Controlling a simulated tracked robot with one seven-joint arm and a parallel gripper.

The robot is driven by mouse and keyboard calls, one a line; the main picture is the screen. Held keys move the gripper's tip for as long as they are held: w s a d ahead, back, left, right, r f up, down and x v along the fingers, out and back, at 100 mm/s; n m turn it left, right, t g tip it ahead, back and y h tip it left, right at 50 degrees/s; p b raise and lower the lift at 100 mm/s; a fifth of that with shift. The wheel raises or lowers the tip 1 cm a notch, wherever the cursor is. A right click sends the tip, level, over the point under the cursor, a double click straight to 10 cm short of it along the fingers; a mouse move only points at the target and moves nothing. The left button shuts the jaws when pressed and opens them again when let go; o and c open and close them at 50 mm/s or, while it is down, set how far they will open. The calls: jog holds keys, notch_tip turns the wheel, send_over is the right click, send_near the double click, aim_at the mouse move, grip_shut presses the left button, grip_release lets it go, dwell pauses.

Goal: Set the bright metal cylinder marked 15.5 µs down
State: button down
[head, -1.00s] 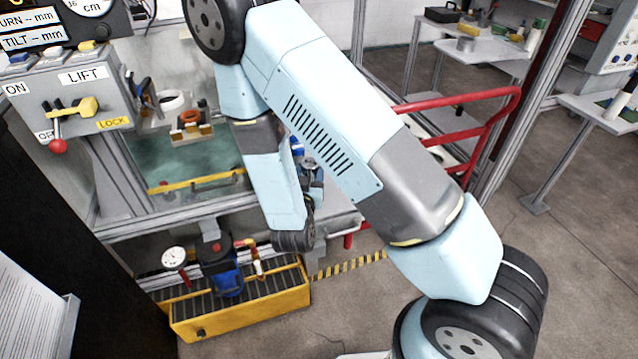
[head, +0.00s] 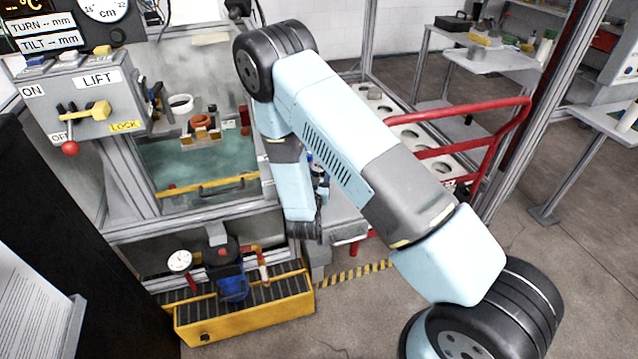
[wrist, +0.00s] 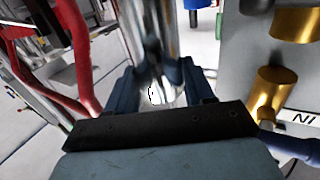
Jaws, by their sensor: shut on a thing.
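In the wrist view a bright, shiny metal cylinder (wrist: 132,22) stands between the jaws of my gripper (wrist: 165,82), which is shut on it. Its lower end is partly hidden by the dark jaws, and I cannot read a 15.5 µs mark on it. I cannot tell whether its base touches anything. In the head view my pale blue arm hides most of the gripper and the held cylinder.
A cart with round holes (head: 452,168) and a red rail (head: 480,127) stands right of my arm. Brass cylinders (wrist: 277,92) show at the wrist view's right.

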jog(key=shift+w+f, duration=0.15)
jog(key=shift+f, duration=0.7)
jog(key=shift+w+f, duration=0.1)
jog(key=shift+f, duration=0.75)
jog(key=shift+c, duration=2.1)
grip_release()
jog(key=shift+f, duration=0.1)
jog(key=v, duration=1.2)
jog(key=shift+s, duration=0.15)
